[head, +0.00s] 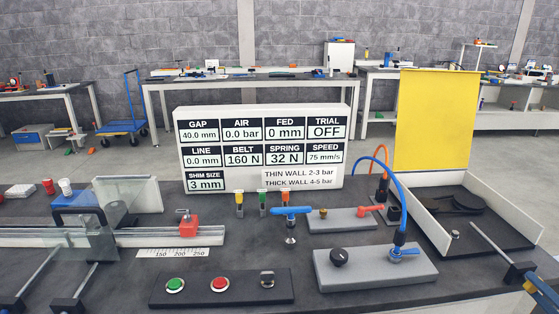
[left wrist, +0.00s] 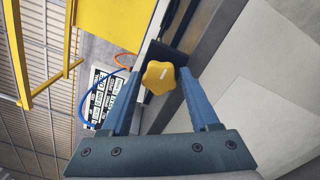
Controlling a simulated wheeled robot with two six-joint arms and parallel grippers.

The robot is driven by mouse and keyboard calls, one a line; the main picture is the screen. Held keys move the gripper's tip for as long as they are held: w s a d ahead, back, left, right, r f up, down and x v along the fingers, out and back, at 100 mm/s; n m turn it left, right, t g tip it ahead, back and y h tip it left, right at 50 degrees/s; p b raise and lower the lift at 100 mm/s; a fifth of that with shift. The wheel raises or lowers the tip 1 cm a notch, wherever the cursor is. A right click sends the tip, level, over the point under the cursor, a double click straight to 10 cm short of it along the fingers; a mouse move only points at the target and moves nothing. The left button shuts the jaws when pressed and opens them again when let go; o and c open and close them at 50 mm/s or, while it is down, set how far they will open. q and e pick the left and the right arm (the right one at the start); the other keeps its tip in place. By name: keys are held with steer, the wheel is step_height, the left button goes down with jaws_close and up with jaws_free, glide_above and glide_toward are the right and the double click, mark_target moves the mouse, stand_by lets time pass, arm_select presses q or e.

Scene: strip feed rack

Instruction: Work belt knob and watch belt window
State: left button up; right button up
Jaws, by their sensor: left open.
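The belt knob (left wrist: 158,77) is yellow and lobed, with a white mark on its face. In the left wrist view it shows between the two blue fingertips of my left gripper (left wrist: 160,72). The gripper is open; a narrow gap seems to show on each side, and I cannot tell how deep the knob sits. In the head view my left gripper (head: 528,284) is at the lower right edge, partly cut off. The belt window (head: 243,154) on the white display board reads 160 N. My right gripper is not seen.
A white-walled tray (head: 426,222) stands beside a yellow panel (head: 433,120) at the right. A grey block (head: 375,272) with a black knob and blue hose stands in front. A button box (head: 222,290) is at front centre. A metal rod (head: 492,243) runs near my gripper.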

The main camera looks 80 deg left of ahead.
arm_select(q)
steer(key=shift+s+d, duration=0.2)
steer(key=shift+d, duration=2.25)
steer(key=o, duration=0.3)
steer(key=d, duration=0.6)
steer(key=shift+s, duration=0.2)
